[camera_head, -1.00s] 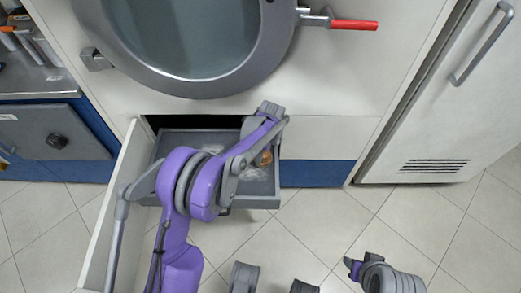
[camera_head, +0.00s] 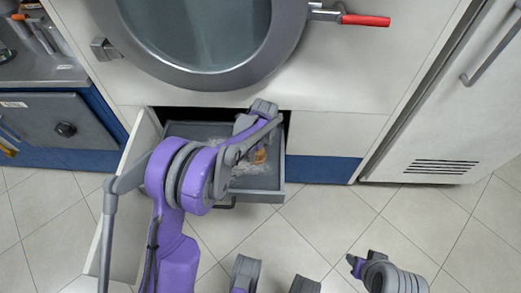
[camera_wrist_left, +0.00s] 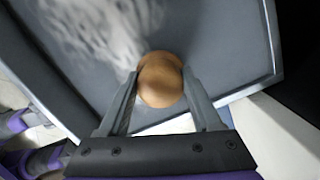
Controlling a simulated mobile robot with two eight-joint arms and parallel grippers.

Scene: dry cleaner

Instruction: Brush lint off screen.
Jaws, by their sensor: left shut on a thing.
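The lint screen (camera_head: 190,131) is a grey, rimmed, drawer-like tray pulled out below the round door. It also shows in the left wrist view (camera_wrist_left: 225,55). Pale lint (camera_wrist_left: 100,28) lies on it in a streaky patch, seen left of and beyond the brush. My left gripper (camera_head: 257,152) is over the right part of the screen. Its two fingers are shut on the rounded wooden handle of the brush (camera_wrist_left: 160,80). The bristles are hidden under the handle, so I cannot tell whether they touch the screen.
A large round machine door (camera_head: 200,35) with a red handle (camera_head: 365,20) is above the screen. An open white panel (camera_head: 122,215) stands along its left side. A white cabinet (camera_head: 440,110) is at the right.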

